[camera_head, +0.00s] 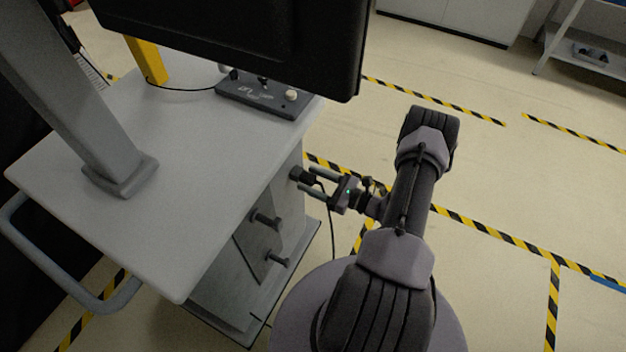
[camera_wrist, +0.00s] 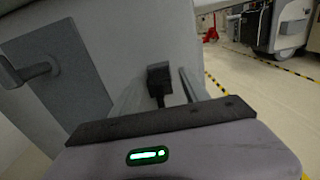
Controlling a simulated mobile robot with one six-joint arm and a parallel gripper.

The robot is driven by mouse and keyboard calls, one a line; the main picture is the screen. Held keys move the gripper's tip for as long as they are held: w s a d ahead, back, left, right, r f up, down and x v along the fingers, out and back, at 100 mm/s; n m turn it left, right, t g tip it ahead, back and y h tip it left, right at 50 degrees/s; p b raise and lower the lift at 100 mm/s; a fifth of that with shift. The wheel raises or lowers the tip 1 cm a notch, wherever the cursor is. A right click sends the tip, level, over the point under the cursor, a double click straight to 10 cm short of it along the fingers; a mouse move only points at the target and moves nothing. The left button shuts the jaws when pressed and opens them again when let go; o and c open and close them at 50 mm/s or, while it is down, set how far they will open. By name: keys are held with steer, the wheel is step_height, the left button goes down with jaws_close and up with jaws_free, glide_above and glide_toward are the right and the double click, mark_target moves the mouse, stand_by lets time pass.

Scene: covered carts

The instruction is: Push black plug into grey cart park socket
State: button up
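The black plug (camera_head: 301,174) is at the right side face of the grey cart (camera_head: 215,180), with its black cord hanging down. It also shows in the wrist view (camera_wrist: 159,79), against the grey cart panel. The socket is hidden behind the plug, so how deep the plug sits cannot be told. My gripper (camera_head: 311,181) points left at the cart side. Its two fingers are spread, with the plug near their tips. In the wrist view the plug appears between the fingers, with a gap to the right finger.
A black monitor (camera_head: 240,40) overhangs the cart top, above a control panel (camera_head: 262,97). The floor to the right, with yellow-black tape (camera_head: 480,232), is clear.

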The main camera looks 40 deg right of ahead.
steer(key=shift+s, duration=0.1)
steer(key=p+v, duration=0.3)
steer(key=v, duration=1.4)
steer(key=shift+s+d+f, duration=0.1)
steer(key=shift+s+d, duration=0.05)
